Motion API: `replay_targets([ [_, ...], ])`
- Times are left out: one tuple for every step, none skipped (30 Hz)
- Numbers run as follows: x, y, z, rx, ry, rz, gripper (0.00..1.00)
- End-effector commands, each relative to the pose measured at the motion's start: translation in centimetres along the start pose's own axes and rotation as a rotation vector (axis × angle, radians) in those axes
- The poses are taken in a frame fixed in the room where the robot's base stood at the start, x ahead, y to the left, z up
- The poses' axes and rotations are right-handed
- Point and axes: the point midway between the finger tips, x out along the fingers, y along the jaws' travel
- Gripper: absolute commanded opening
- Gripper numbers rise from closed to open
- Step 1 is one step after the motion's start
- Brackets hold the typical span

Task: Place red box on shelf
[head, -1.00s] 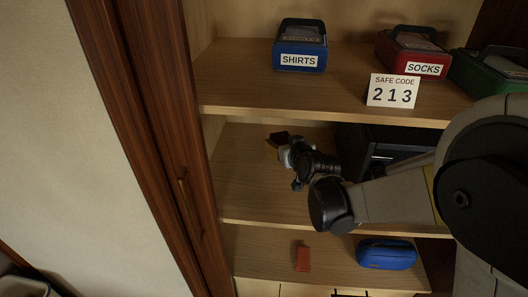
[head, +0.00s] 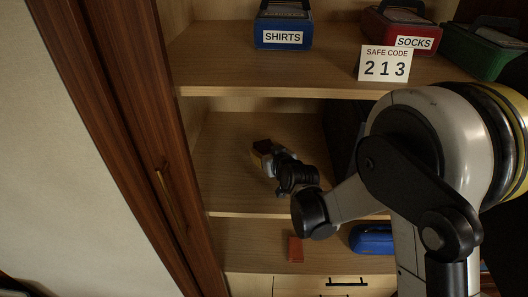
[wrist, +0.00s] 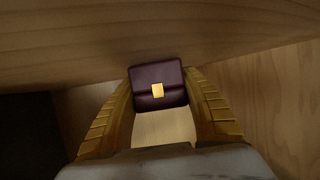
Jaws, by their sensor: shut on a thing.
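A small dark red box with a gold clasp (wrist: 157,75) is between the two yellow fingers of my gripper (wrist: 160,92) in the wrist view. The fingers are shut on its sides. In the head view my gripper (head: 268,157) is inside the middle compartment, over the left part of the middle shelf (head: 228,190), and the red box (head: 262,145) shows at its tip. I cannot tell whether the box touches the shelf board.
A dark safe (head: 343,125) stands right of my gripper. The upper board carries a blue SHIRTS box (head: 283,30), a red SOCKS box (head: 390,28), a green box (head: 475,50) and a safe code card (head: 384,64). An orange-red block (head: 295,249) and blue case (head: 371,238) lie below.

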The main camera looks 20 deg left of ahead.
Motion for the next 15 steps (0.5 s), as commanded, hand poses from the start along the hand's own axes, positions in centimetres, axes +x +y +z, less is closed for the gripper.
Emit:
replay_targets([
  [-0.03, 0.0, -0.07, 0.0, 0.0, 0.0, 0.17],
  [-0.02, 0.0, -0.06, 0.0, 0.0, 0.0, 0.17],
  [0.01, 0.0, 0.02, 0.0, 0.0, 0.0, 0.17],
  [0.05, 0.0, 0.12, 0.0, 0.0, 0.0, 0.17],
  [0.1, 0.0, 0.24, 0.0, 0.0, 0.0, 0.17],
  [0.13, 0.0, 0.3, 0.0, 0.0, 0.0, 0.54],
  [0.1, 0.0, 0.22, 0.0, 0.0, 0.0, 0.63],
  [0.09, 0.0, 0.2, 0.0, 0.0, 0.0, 0.71],
  [0.08, 0.0, 0.19, 0.0, 0.0, 0.0, 0.71],
  [0.08, 0.0, 0.19, 0.0, 0.0, 0.0, 0.71],
  [0.08, 0.0, 0.18, 0.0, 0.0, 0.0, 0.71],
  [0.08, 0.0, 0.18, 0.0, 0.0, 0.0, 0.71],
  [0.08, 0.0, 0.18, 0.0, 0.0, 0.0, 0.71],
  [0.08, 0.0, 0.18, 0.0, 0.0, 0.0, 0.71],
  [0.08, 0.0, 0.18, 0.0, 0.0, 0.0, 0.71],
])
